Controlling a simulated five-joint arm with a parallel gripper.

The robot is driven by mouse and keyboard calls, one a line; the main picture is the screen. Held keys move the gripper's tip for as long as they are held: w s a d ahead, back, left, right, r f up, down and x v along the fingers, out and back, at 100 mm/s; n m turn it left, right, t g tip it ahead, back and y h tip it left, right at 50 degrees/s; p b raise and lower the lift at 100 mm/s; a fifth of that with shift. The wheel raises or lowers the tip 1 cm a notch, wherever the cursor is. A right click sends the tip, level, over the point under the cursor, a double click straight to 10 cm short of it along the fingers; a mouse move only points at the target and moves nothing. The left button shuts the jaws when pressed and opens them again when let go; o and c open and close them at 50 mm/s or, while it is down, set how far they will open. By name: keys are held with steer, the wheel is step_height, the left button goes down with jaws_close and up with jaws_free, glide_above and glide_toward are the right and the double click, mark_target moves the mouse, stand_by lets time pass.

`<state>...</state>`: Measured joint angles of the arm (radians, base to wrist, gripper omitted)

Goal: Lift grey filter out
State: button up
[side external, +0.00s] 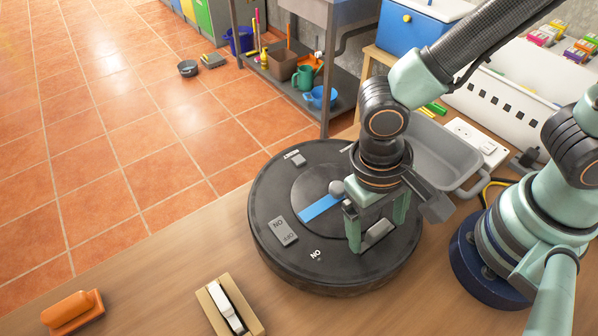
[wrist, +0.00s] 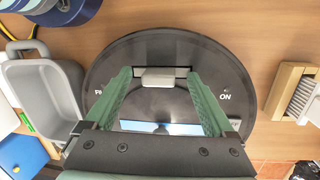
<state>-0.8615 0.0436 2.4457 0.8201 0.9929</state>
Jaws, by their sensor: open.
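The grey filter (wrist: 166,80) is a pale grey block in a dark slot of the round black robot vacuum (wrist: 110,62), in the wrist view. It also shows in the side external view (side external: 379,231), near the right part of the vacuum (side external: 283,262). My gripper (wrist: 158,76) is open, with one green finger on each side of the filter and a visible gap to each. In the side external view my gripper (side external: 377,236) points down over the filter. I cannot tell how deep the filter sits or whether the fingertips touch the vacuum's top.
The vacuum's top also carries a blue strip (side external: 320,208), a grey knob and an ON/OFF rocker (side external: 284,231). A grey tray (side external: 440,150) stands behind it.

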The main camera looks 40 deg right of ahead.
jaws_close()
steer(key=shift+r, duration=0.15)
step_height(320, 180, up, 20)
stand_by(0.8)
